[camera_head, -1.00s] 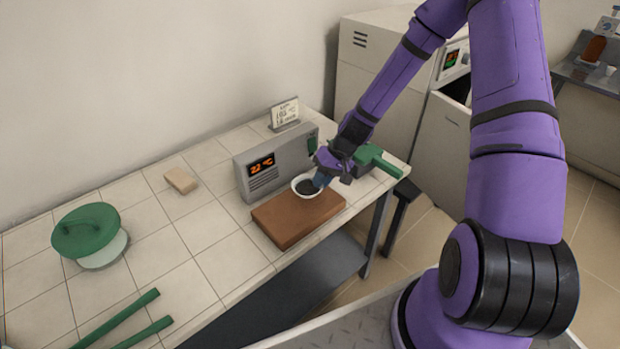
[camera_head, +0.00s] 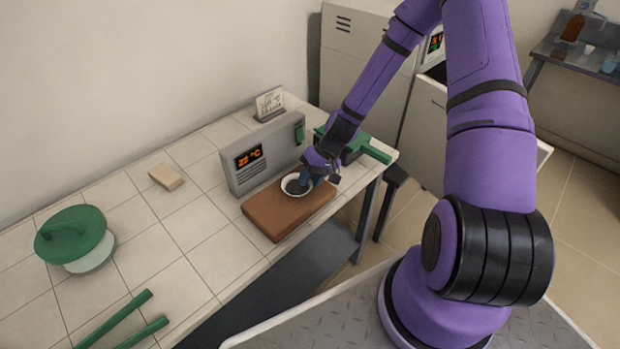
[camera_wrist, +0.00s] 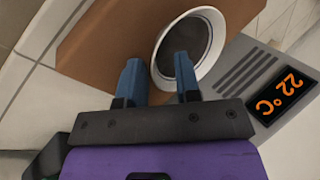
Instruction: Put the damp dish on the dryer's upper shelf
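The damp dish is a small white round bowl (camera_head: 288,191) with dark grey contents, sitting on a brown block (camera_head: 262,213). It also shows in the wrist view as a white-rimmed dish (camera_wrist: 213,53). My gripper (camera_head: 304,183) is low at the dish's right side. In the wrist view my gripper (camera_wrist: 158,75) has its two blue fingers apart, one over the dish's inside and one outside the near rim. I cannot tell whether either finger touches the rim. A pale cabinet (camera_head: 360,75), perhaps the dryer, stands behind the table; my arm partly covers it, and no shelf shows clearly.
A grey unit with an orange display (camera_head: 262,158) stands close behind the block. A green-handled item (camera_head: 358,147) and a small card (camera_head: 268,103) are beside it. A green lid (camera_head: 72,232), a beige block (camera_head: 166,177) and green rods (camera_head: 115,318) lie left. The tiled table's middle is clear.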

